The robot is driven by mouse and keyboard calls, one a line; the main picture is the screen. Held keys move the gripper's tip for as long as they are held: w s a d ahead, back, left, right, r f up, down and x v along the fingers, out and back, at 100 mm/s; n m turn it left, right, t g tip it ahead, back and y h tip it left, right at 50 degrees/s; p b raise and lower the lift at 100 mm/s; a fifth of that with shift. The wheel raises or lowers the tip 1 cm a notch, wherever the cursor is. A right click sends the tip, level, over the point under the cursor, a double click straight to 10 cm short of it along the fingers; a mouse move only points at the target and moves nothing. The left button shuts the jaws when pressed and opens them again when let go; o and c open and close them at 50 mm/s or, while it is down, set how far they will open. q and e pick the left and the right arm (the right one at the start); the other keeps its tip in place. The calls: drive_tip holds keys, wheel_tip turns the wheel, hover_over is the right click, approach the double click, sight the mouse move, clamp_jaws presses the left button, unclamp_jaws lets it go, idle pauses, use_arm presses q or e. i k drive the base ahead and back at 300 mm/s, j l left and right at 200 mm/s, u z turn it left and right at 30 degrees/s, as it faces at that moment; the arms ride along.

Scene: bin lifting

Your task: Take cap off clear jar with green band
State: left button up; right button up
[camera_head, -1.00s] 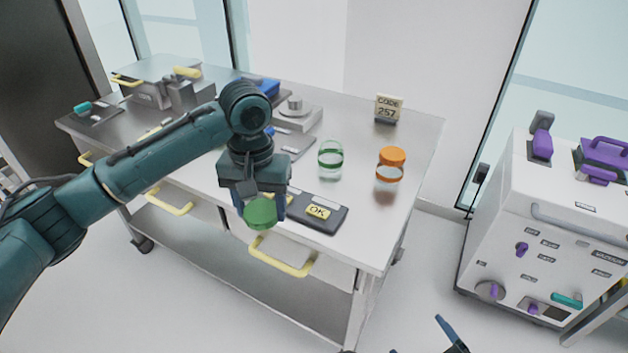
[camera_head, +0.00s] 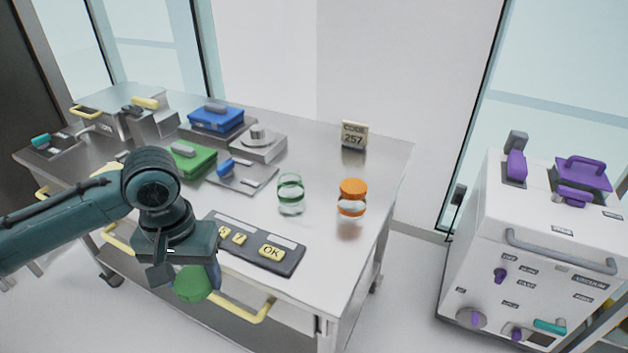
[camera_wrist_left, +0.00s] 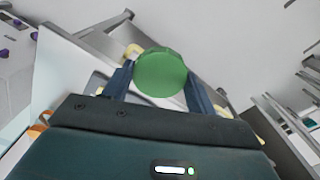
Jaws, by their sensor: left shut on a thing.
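The clear jar with the green band (camera_head: 290,194) stands upright and open-topped on the metal table. A round green cap (camera_head: 194,284) is held in my left gripper (camera_head: 196,275), apart from the jar and in front of the table's front edge. The left wrist view shows the green cap (camera_wrist_left: 160,73) between the two blue fingers of my left gripper (camera_wrist_left: 161,78), which are shut on it. My right gripper is not clearly in view.
A jar with an orange cap (camera_head: 352,196) stands right of the clear jar. A keypad panel (camera_head: 260,246) lies in front. A code sign (camera_head: 354,135) stands at the back. Blue and green boxes sit at the left. A white cabinet (camera_head: 560,240) with purple handles is at the right.

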sight(289, 186)
drive_tip(key=i+l+u, duration=0.1)
drive_tip(key=l, duration=0.2)
drive_tip(key=i+l, duration=0.2)
drive_tip(key=l, duration=0.15)
drive_tip(key=i+l+u, duration=0.15)
drive_tip(key=l, duration=0.15)
drive_tip(key=i+l, duration=0.15)
drive_tip(key=l, duration=0.2)
drive_tip(key=i+l+u, duration=0.15)
drive_tip(key=l, duration=0.2)
